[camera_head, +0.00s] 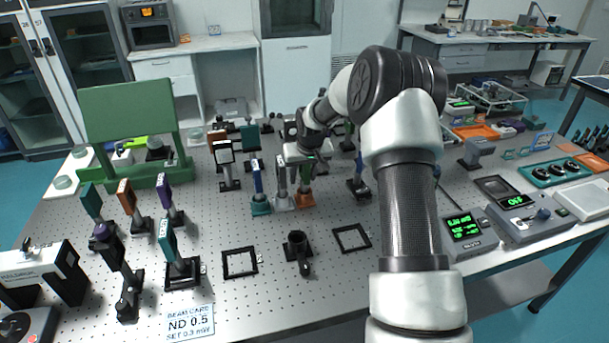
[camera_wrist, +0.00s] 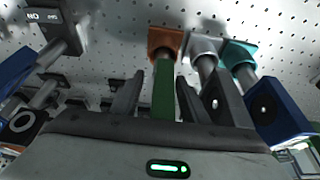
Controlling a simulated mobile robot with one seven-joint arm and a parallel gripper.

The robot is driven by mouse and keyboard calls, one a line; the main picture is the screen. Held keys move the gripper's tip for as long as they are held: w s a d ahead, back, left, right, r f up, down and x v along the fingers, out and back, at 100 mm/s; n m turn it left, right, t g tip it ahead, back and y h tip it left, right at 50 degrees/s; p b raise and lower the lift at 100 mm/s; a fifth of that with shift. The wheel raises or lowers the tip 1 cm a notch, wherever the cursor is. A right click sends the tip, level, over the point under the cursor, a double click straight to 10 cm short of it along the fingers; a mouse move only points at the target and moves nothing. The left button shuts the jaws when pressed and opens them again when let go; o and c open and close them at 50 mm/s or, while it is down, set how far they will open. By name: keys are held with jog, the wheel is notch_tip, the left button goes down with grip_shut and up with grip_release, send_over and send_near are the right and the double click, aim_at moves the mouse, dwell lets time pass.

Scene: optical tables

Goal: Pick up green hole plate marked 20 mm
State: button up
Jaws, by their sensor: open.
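A narrow green plate (camera_wrist: 163,90), seen nearly edge-on, stands on a post with an orange base (camera_wrist: 165,42) in the wrist view. My gripper (camera_wrist: 157,95) is open, with one dark finger on each side of the green plate. I cannot tell whether either finger touches it. In the head view the green plate (camera_head: 307,168) shows just below my gripper (camera_head: 303,160), above its orange base (camera_head: 304,199). Its marking cannot be read in either view.
A grey-based holder (camera_head: 282,185) and a blue plate on a teal base (camera_head: 259,187) stand close to the left in the head view. Another dark-based holder (camera_head: 359,185) stands to the right. Empty black frames (camera_head: 239,275) lie on the table's near side.

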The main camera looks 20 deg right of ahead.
jog(key=shift+c, duration=0.4)
jog(key=shift+w, duration=0.1)
grip_shut()
